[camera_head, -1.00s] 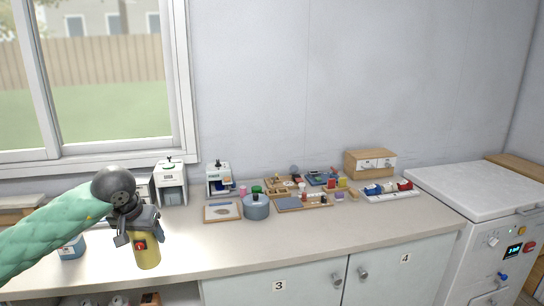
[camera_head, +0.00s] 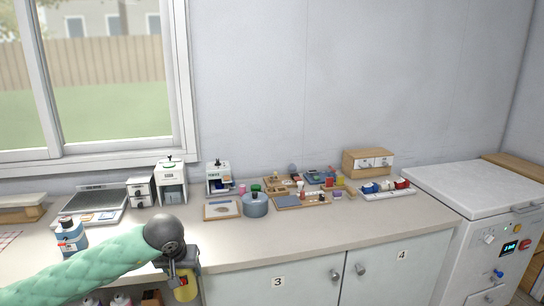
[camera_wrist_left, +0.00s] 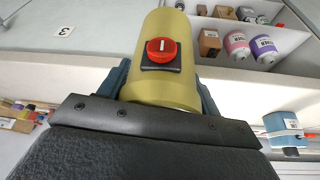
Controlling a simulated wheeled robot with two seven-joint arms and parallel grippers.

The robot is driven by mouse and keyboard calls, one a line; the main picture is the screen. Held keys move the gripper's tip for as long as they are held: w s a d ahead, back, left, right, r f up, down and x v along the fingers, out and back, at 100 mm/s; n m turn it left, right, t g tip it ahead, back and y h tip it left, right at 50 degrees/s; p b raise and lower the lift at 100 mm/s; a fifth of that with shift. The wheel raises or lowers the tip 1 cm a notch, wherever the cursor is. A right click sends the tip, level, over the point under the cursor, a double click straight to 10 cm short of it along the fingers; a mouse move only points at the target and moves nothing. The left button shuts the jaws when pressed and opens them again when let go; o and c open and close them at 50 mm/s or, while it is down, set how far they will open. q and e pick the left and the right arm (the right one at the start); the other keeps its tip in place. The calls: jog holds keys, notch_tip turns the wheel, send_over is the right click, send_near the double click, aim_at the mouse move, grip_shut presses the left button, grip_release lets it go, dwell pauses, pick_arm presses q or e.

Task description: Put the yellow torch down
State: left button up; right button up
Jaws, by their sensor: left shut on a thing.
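The yellow torch (camera_wrist_left: 165,85) has a round body with a red switch on a dark plate. In the left wrist view it stands between the fingers of my left gripper (camera_wrist_left: 160,95), which is shut on it. In the head view the torch (camera_head: 186,288) shows below my left gripper (camera_head: 180,262), in front of the counter's front edge. The counter (camera_head: 225,256) is pale, with cupboard doors below. Part of the torch is hidden by the gripper. My right gripper is not in view.
A blue bottle (camera_head: 71,236) stands on the counter at the left. A grey pot (camera_head: 255,206) and a framed board (camera_head: 222,210) stand further right. The counter front right of my arm is clear. An open shelf with pink and purple cans (camera_wrist_left: 236,44) is below.

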aim_at(186, 293)
pick_arm(q)
jog(key=shift+m, duration=0.3)
jog(key=d+f, duration=0.1)
jog(key=s+d+f, duration=0.1)
jog(key=d+f, duration=0.1)
jog(key=d, duration=0.1)
jog(key=shift+s+f, duration=0.1)
jog(key=shift+s, duration=0.3)
